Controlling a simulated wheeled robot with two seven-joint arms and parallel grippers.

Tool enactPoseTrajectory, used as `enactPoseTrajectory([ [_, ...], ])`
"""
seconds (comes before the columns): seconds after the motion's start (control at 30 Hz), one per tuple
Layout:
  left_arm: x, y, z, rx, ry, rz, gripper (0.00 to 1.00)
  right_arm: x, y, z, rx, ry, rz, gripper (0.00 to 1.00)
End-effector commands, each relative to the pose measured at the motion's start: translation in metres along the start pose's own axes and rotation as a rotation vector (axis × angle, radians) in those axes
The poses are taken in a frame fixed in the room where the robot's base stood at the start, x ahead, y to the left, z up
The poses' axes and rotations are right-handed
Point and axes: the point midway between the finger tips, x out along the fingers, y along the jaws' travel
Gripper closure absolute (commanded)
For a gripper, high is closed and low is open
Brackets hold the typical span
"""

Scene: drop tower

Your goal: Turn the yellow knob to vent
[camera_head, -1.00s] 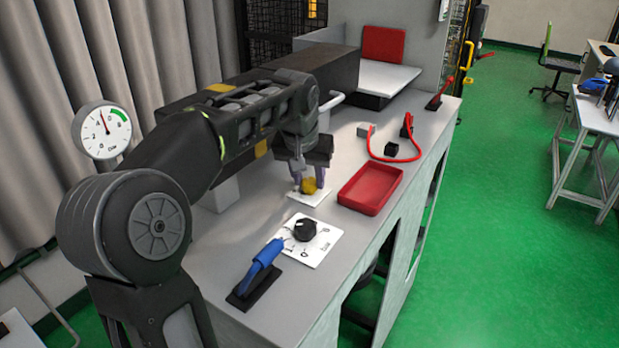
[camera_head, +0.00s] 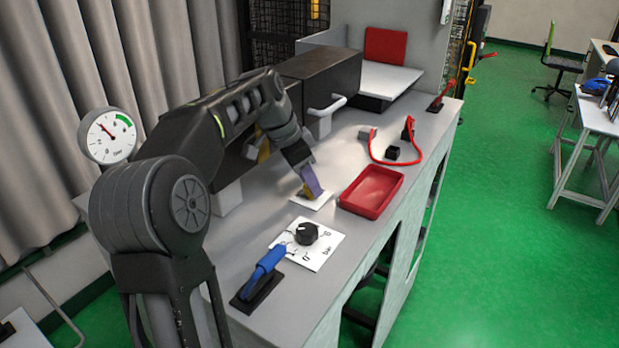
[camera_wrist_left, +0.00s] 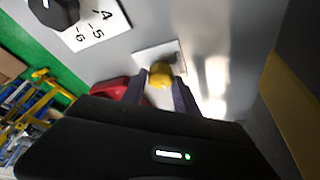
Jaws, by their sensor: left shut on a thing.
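The yellow knob (camera_wrist_left: 160,72) sits on a white plate (camera_wrist_left: 145,57) on the grey bench. My left gripper (camera_wrist_left: 160,90) is shut on the yellow knob, with a purple-grey finger on each side of it in the left wrist view. In the head view the left gripper (camera_head: 310,188) reaches down to the white plate (camera_head: 318,203), and its finger hides most of the knob. The lettering on the plate cannot be read. My right gripper is not in view.
A black knob (camera_head: 306,233) on a white dial plate and a blue-handled lever (camera_head: 264,268) stand nearer me. A red tray (camera_head: 371,188) lies right of the gripper. A red cable (camera_head: 400,158) lies behind it. A round gauge (camera_head: 107,136) stands at the left.

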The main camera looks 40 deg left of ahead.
Motion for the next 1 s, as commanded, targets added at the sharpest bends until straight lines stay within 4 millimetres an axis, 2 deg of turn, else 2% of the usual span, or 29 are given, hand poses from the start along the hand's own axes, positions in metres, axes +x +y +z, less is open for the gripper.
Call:
enactPoseTrajectory([
  [0.23,-0.0004,-0.0013,0.0004,0.072,-0.001,0.028,1.0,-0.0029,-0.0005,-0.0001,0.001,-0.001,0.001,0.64],
  [0.67,0.0,-0.0011,0.0009,0.084,-0.002,0.033,1.0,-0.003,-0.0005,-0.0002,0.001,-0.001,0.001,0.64],
  [0.7,0.0,-0.0011,0.0009,0.084,-0.002,0.033,0.63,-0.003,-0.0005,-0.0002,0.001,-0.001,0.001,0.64],
  [0.93,0.0001,-0.0008,0.0006,0.084,-0.002,0.034,0.44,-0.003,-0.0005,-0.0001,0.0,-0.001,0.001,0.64],
  [1.0,0.0002,-0.0008,0.0005,0.083,-0.002,0.034,0.43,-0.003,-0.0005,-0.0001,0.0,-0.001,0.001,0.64],
])
